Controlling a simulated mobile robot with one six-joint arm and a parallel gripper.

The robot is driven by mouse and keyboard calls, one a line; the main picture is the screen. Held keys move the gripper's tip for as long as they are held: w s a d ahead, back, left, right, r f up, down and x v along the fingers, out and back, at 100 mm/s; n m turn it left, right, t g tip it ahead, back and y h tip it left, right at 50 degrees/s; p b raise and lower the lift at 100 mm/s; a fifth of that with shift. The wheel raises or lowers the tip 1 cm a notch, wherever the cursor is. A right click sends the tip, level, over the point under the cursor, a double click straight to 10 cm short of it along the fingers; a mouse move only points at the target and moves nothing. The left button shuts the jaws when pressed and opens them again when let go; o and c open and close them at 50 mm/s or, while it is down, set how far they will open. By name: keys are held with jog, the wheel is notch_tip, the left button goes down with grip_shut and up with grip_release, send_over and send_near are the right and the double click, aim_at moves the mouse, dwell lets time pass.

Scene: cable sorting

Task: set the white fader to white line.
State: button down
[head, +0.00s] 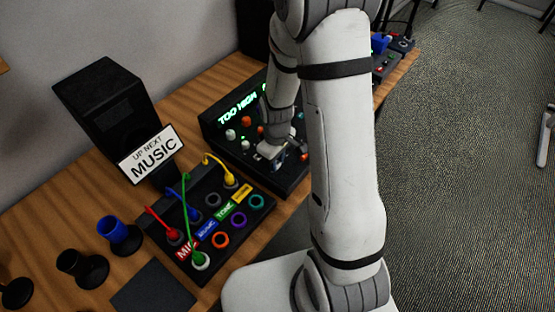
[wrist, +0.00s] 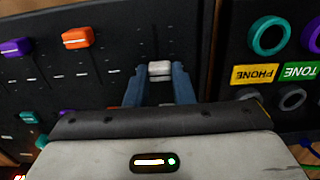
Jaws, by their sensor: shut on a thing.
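The white fader (wrist: 160,68) sits on the black mixer panel (wrist: 130,30) in the wrist view, at the panel's edge nearest the patch box. My gripper (wrist: 159,76) is shut on it, with one blue finger on each side. Its slot runs up the picture from the cap, with small pale marks beside it. I cannot tell which mark is the white line, or whether the cap lies level with it. In the head view my gripper (head: 278,158) is low over the mixer (head: 285,185), and the cap cannot be made out.
An orange fader (wrist: 77,37) and a purple fader (wrist: 15,47) stand left on the panel. A patch box (head: 262,203) with coloured sockets and cables is beside the mixer. A speaker (head: 108,105) with a MUSIC sign (head: 151,154) stands behind.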

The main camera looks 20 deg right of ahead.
jog(key=shift+w, duration=0.15)
jog(key=c, duration=1.2)
grip_release()
jog(key=shift+c, duration=0.2)
jog(key=shift+r, duration=0.1)
notch_tip(320, 180, up, 8)
jog(key=shift+f, duration=0.15)
jog(key=s+r+m+t, duration=0.2)
jog(key=s+r+m, duration=0.5)
jog(key=s+r, duration=0.7)
jog(key=shift+s+d+r+t, duration=0.3)
jog(key=shift+d+r, duration=0.05)
jog(key=shift+r, duration=0.6)
